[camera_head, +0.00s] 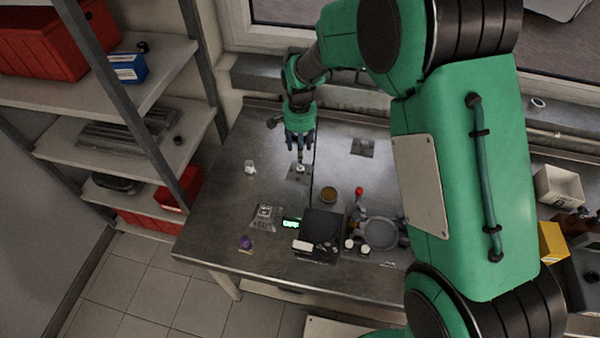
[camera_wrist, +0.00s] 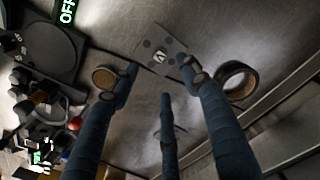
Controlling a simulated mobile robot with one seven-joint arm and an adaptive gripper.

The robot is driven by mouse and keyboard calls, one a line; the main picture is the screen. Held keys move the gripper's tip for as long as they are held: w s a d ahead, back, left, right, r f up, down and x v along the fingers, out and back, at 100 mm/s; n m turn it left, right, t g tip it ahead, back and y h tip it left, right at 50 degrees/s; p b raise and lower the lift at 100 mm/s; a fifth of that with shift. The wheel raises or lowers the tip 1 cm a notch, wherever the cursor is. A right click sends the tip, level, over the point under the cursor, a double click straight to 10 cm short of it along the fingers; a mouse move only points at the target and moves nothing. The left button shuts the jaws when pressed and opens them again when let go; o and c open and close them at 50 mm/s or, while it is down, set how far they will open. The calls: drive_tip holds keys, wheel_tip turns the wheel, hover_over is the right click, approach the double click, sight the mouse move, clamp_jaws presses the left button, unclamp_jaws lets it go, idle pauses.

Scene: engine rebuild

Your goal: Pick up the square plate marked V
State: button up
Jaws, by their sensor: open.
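A thin grey square plate (camera_wrist: 175,46) lies flat on the metal workbench in the wrist view, with dark round spots near its corners. Its centre has a small white patch with a dark slanted mark; it may be a V, but I cannot read it surely. In the head view this plate (camera_head: 295,178) lies just below my gripper (camera_head: 301,158), which partly covers it. My gripper's blue fingers (camera_wrist: 162,82) are spread open and empty, pointing down at the plate. Another dark square plate (camera_head: 362,148) lies farther right at the back; its mark is unreadable.
A brown roll (camera_head: 328,194) stands near the plate, with a black scale (camera_head: 320,228) in front. A ring (camera_wrist: 237,82) lies beside the plate. A white item (camera_head: 250,167) stands left. Shelves (camera_head: 70,80) border the bench's left side. The bench's left part has free room.

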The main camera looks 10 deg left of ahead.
hover_over(300, 168)
drive_tip(key=shift+w+f, duration=0.1)
drive_tip(key=shift+f, duration=2.5)
drive_tip(key=shift+f+b, duration=0.35)
drive_tip(key=shift+f, duration=2.25)
clamp_jaws()
